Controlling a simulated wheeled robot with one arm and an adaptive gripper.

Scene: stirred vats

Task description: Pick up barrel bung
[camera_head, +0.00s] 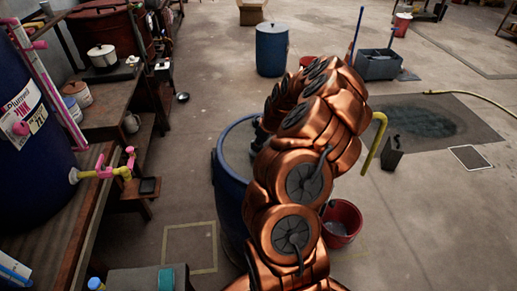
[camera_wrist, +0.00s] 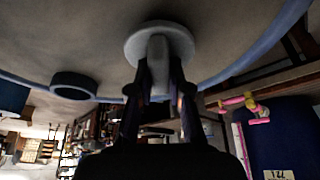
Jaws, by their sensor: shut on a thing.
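The barrel bung (camera_wrist: 160,35) is a pale grey round disc with an upright tab, seen in the wrist view. My gripper (camera_wrist: 158,82) has its two dark fingers closed on the tab, one on each side. The bung is against the grey top of a blue barrel (camera_head: 229,188); I cannot tell whether it touches the top or is just clear of it. The barrel's blue rim curves across the wrist view. In the head view my copper arm reaches over the barrel and hides the bung and most of the gripper.
A dark round fitting (camera_wrist: 74,85) is on the barrel top, left of the bung in the wrist view. A workbench with a blue drum (camera_head: 35,165) and pink tap (camera_head: 105,172) stands at left. A red bucket (camera_head: 341,222) is right of the arm. Floor beyond is mostly open.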

